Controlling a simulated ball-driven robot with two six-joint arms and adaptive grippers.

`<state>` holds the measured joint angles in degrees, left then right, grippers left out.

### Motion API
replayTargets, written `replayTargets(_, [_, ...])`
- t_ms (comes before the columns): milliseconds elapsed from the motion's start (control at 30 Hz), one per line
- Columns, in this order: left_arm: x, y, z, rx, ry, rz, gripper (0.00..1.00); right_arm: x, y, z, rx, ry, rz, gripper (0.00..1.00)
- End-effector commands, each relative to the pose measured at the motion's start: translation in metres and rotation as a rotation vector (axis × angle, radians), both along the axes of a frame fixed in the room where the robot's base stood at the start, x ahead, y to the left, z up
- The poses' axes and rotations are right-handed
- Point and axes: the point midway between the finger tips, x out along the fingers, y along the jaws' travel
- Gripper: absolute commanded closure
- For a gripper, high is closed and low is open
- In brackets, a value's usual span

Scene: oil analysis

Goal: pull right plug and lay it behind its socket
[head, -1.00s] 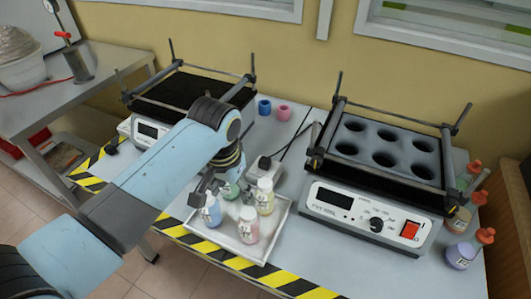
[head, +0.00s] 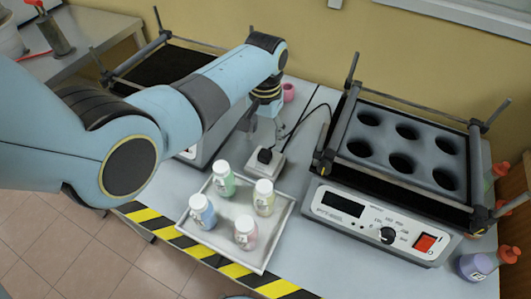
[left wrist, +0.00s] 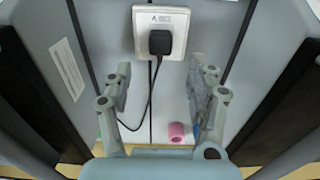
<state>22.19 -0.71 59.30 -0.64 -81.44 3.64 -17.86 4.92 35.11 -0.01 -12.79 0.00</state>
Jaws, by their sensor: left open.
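The black plug (head: 264,156) sits in its white socket (head: 268,172), between the two shaker machines. In the left wrist view the plug (left wrist: 160,42) is in the white socket (left wrist: 145,18), and its black cable trails away toward the wall side. My left gripper (head: 264,128) is open and empty, above and a little behind the socket in the head view. In the left wrist view its fingers (left wrist: 160,66) are spread, with the plug centred beyond the gap between them. My right gripper is not in view.
A white tray (head: 273,250) with several capped bottles stands in front of the socket. The right shaker (head: 375,222) with its holed rack is to the right. A pink ring (head: 289,92) lies behind. Small flasks (head: 473,266) stand at the far right.

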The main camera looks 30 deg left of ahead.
Motion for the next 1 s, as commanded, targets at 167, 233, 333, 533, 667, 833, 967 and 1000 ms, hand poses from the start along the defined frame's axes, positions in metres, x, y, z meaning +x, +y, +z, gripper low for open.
replayTargets(167, [0.0, 0.0, -0.005, 0.0, 0.0, 0.0, 0.42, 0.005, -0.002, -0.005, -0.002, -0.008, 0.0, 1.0])
replayTargets(233, [0.0, 0.0, -0.01, 0.0, 0.0, 0.0, 0.42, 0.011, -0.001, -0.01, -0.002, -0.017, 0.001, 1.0])
replayTargets(333, [0.0, 0.0, -0.02, 0.0, 0.0, 0.0, 0.42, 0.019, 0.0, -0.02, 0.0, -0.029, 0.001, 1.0])
replayTargets(533, [0.0, 0.0, -0.046, 0.0, 0.0, 0.0, 0.42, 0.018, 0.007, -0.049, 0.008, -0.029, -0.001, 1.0])
replayTargets(667, [-0.001, 0.001, -0.063, 0.001, 0.002, 0.0, 0.42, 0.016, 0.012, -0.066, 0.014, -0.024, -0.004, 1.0])
replayTargets(833, [0.0, 0.0, -0.082, 0.001, 0.001, 0.0, 0.42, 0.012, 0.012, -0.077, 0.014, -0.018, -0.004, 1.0])
replayTargets(967, [0.0, 0.001, -0.09, 0.001, 0.0, 0.0, 0.42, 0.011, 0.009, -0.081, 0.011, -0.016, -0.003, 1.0])
replayTargets(1000, [0.0, 0.001, -0.09, 0.001, 0.0, 0.0, 0.42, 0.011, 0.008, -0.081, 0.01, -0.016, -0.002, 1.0])
